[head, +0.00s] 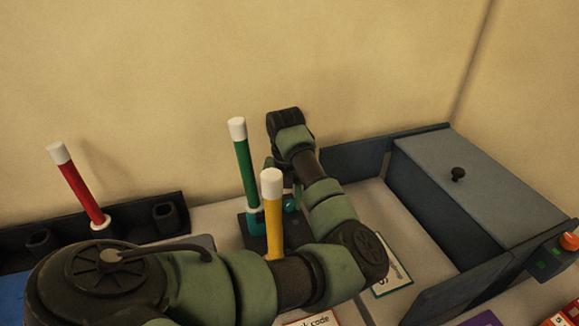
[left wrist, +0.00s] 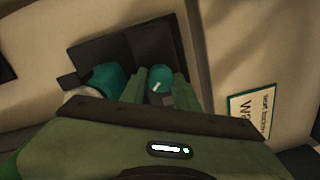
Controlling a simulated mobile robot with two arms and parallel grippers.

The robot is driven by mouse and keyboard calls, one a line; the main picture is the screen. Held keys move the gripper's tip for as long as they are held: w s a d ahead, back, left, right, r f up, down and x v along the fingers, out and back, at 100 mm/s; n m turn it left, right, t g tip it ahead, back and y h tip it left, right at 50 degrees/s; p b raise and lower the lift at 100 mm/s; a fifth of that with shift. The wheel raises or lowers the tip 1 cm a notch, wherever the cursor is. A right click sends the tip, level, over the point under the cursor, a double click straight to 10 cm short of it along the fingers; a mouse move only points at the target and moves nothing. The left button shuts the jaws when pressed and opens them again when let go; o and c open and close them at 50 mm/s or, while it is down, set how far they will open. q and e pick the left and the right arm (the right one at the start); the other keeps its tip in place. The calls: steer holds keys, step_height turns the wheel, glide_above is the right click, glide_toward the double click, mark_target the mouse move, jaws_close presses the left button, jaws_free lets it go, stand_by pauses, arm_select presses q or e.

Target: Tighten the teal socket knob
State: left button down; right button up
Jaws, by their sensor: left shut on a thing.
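The teal socket knob (left wrist: 160,76) sits between the two fingers of my left gripper (left wrist: 160,84) in the left wrist view. It has a pale mark on its top. My left gripper is shut on it. In the head view the knob (head: 291,203) shows as a small teal patch, with the gripper mostly hidden behind my own arm. Beside the knob is the teal socket (left wrist: 106,80), on a dark base (left wrist: 125,47). In the head view a green stick with a white cap (head: 244,165) stands upright in the teal socket (head: 255,222).
A yellow stick with a white cap (head: 272,215) stands close in front. At left a red stick (head: 80,190) leans from a black rack (head: 135,211). A grey-lidded box (head: 480,185) is at right. A printed card (left wrist: 253,110) lies on the tabletop.

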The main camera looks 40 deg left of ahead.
arm_select(q)
steer(key=m+b, duration=0.2)
steer(key=m, duration=0.3)
steer(key=shift+m, duration=0.3)
steer(key=m, duration=0.3)
steer(key=shift+a+b, duration=0.1)
steer(key=shift+b, duration=0.3)
steer(key=shift+w+r+m, duration=0.1)
steer(key=shift+m, duration=1.2)
steer(key=c, duration=1.1)
jaws_free()
steer(key=shift+o, duration=0.2)
